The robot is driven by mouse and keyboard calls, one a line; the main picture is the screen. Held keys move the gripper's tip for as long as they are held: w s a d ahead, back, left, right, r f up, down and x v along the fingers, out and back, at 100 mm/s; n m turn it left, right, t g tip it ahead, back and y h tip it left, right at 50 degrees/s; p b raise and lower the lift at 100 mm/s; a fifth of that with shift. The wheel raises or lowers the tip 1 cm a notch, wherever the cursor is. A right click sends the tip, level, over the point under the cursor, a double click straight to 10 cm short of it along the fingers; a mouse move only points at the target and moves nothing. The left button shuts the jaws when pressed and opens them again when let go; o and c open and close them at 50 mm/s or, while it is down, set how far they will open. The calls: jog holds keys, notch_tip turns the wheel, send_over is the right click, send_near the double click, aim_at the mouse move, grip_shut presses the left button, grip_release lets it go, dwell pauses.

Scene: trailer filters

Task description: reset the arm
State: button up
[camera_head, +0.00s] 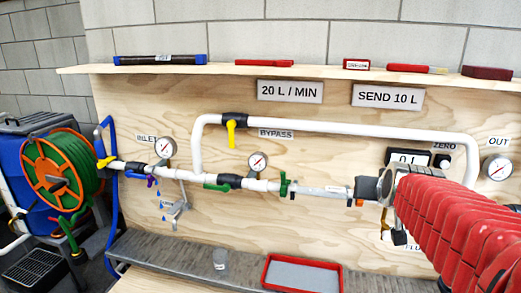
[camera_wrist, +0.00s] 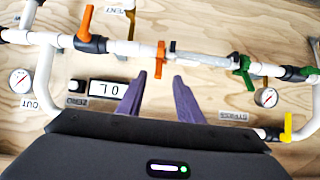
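My arm (camera_head: 455,215), with its red ribbed cover, comes in from the right in the head view. Its grey end is in front of the right part of the white pipe, and my fingers cannot be made out clearly there. In the wrist view my gripper (camera_wrist: 158,97) is open, its two purple fingers well apart. Only bare plywood shows between them. The pipe run with an orange valve handle (camera_wrist: 160,60) lies just beyond the fingertips; I cannot tell the exact gap.
The plywood panel carries white pipes, gauges (camera_head: 258,162), a yellow bypass handle (camera_head: 231,132), green handles (camera_head: 284,184) and a counter display (camera_head: 405,159). A shelf (camera_head: 270,70) above holds small items. A red tray (camera_head: 302,274) sits below. A green hose reel (camera_head: 62,172) stands left.

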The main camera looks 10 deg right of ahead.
jog(key=s+a+f+n+g+y, duration=0.2)
jog(key=s+a+f, duration=0.3)
jog(key=s+a, duration=0.4)
jog(key=s+a+f+n+g+y, duration=0.1)
jog(key=s+a+f+n+g, duration=0.1)
jog(key=s+a+f, duration=0.4)
jog(key=s+a+g, duration=0.1)
jog(key=s+a, duration=0.3)
jog(key=s, duration=0.2)
jog(key=shift+s+a+f+y, duration=0.2)
jog(key=shift+s+a+y, duration=0.05)
jog(key=shift+s+y, duration=0.15)
dwell(2.8)
